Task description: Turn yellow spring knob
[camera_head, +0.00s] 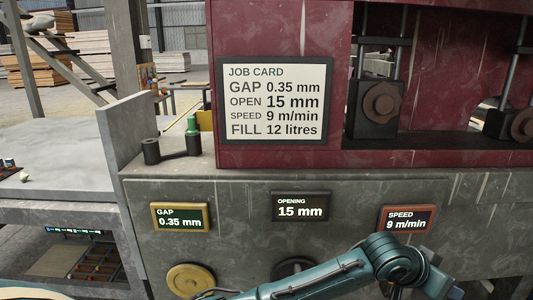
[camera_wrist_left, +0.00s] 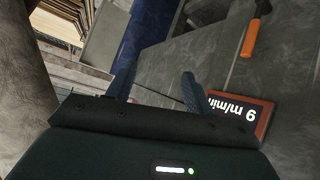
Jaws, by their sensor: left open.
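A round yellow knob (camera_head: 190,280) sits on the grey machine front below the yellow-framed GAP display (camera_head: 180,217), which reads 0.35 mm. A teal arm crosses the bottom of the head view, to the right of the yellow knob; no gripper fingertips show there. In the left wrist view my left gripper (camera_wrist_left: 157,88) is open, with nothing between its two blue fingers. The red-framed SPEED display (camera_wrist_left: 240,118) appears upside down beside the right finger. The yellow knob is not visible in that view.
A black knob (camera_head: 293,268) sits below the OPENING display (camera_head: 300,206), which reads 15 mm, and is partly behind the arm. A job card (camera_head: 276,101) hangs above. A green-topped crank (camera_head: 192,135) stands on the ledge. An orange handle (camera_wrist_left: 250,38) shows in the wrist view.

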